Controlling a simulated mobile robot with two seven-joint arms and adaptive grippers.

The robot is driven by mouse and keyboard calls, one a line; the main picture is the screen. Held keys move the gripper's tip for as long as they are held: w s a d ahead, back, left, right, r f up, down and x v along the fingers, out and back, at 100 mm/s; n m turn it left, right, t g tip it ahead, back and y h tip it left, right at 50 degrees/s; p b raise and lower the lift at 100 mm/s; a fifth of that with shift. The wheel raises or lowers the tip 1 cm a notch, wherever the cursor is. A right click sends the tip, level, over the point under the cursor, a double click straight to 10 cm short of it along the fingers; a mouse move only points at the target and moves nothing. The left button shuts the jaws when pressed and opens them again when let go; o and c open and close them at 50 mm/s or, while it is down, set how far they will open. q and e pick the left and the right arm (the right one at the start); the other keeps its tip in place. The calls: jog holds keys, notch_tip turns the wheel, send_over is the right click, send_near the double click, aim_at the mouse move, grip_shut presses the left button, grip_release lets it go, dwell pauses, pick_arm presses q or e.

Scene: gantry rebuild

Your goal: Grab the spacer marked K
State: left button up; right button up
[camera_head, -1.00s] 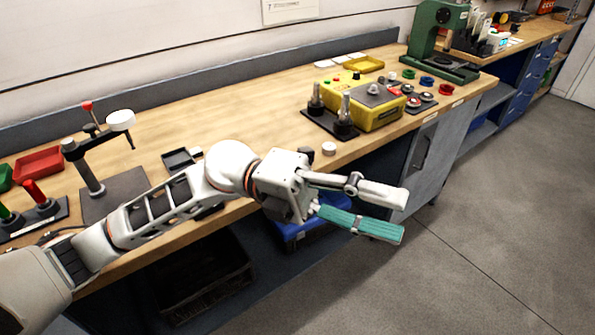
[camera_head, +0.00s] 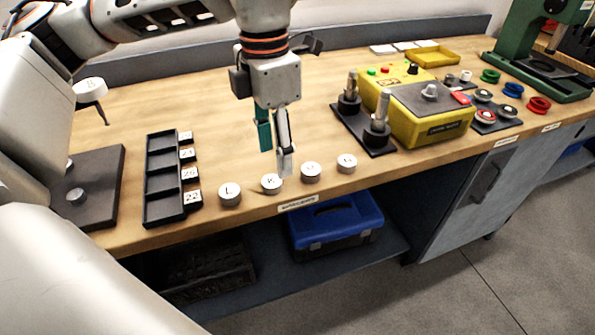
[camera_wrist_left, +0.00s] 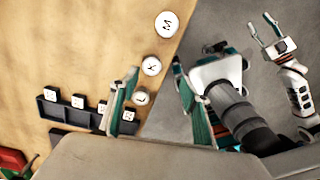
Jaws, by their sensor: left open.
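The spacer marked K (camera_head: 271,184) is a short white-topped disc near the front edge of the bench, second from left in a row of similar spacers. In the left wrist view the K spacer (camera_wrist_left: 151,65) shows between the fingertips. My left gripper (camera_head: 275,160) points down, open and empty, with its tips just above and behind K; I cannot tell whether they touch it. The same gripper (camera_wrist_left: 156,66) has its fingers spread in the wrist view. My right gripper (camera_wrist_left: 262,25) shows open and empty over the floor.
Spacer L (camera_head: 229,194) is left of K and spacer M (camera_head: 310,172) is right of it, both close. Another spacer (camera_head: 347,163) stands further right. A black tray (camera_head: 165,180) with numbered tiles lies left. A yellow box (camera_head: 430,125) stands right.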

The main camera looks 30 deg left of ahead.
aim_at(272, 180)
pick_arm(q)
jog(key=shift+w+a+r, duration=0.1)
jog(key=shift+w+a, duration=0.25)
jog(key=shift+a, duration=0.2)
notch_tip(272, 180, down, 3)
jog(key=shift+s+r+b, duration=0.15)
jog(key=shift+r+b, duration=0.05)
jog(key=shift+b, duration=0.1)
jog(key=f, duration=0.4)
jog(key=shift+s+a+f+b, duration=0.1)
jog(key=shift+a+b, duration=0.1)
jog(key=shift+b, duration=0.2)
jog(key=shift+f, duration=0.35)
jog(key=c, duration=1.2)
pick_arm(e)
jog(key=shift+s+d+f, duration=0.15)
jog(key=shift+s+f, duration=0.05)
jog(key=shift+f, duration=0.7)
